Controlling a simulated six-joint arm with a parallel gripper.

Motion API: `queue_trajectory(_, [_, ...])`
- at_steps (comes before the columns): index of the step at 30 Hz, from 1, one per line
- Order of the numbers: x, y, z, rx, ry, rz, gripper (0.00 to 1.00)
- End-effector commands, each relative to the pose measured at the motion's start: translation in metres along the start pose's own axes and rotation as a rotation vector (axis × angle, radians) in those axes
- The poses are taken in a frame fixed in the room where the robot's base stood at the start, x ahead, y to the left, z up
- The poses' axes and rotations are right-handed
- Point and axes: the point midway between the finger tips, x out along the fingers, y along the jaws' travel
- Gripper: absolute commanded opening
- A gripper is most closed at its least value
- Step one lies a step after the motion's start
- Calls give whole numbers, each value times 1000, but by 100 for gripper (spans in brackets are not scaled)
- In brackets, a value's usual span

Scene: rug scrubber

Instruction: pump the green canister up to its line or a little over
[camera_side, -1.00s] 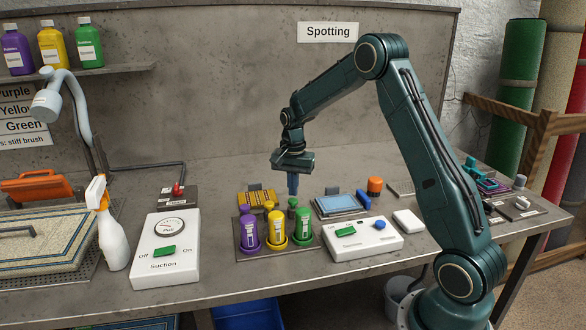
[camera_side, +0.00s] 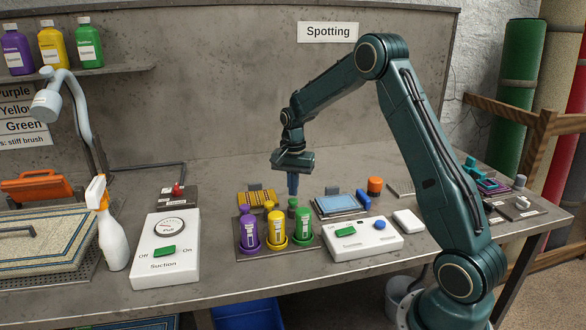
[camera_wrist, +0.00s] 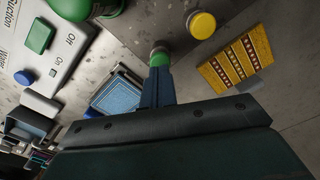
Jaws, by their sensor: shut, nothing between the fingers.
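The green canister (camera_side: 303,229) stands upright at the right end of a row in a dark tray, beside the yellow canister (camera_side: 276,228) and the purple canister (camera_side: 249,234). Its pale gauge is too small to read the level against the line. A green pump knob (camera_side: 292,202) stands just behind it; it also shows in the wrist view (camera_wrist: 159,57). My gripper (camera_side: 293,192) is shut and empty, pointing down with its blue fingertips right over this knob. The fingertips (camera_wrist: 158,75) overlap the knob's edge in the wrist view; I cannot tell whether they touch.
A yellow pump knob (camera_wrist: 203,25) is close beside the green one. A yellow striped sample (camera_wrist: 236,58) and a blue pad (camera_side: 340,204) lie nearby. A white switch box (camera_side: 362,239) is in front on the right. A suction box (camera_side: 165,250) stands left, beside a spray bottle (camera_side: 112,240).

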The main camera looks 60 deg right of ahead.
Motion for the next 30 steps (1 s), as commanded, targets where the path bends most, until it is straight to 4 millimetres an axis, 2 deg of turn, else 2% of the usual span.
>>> queue_trajectory(19, [1,0,0,0,0,0,0])
queue_trajectory(30, [8,0,0,0,0,0,0])
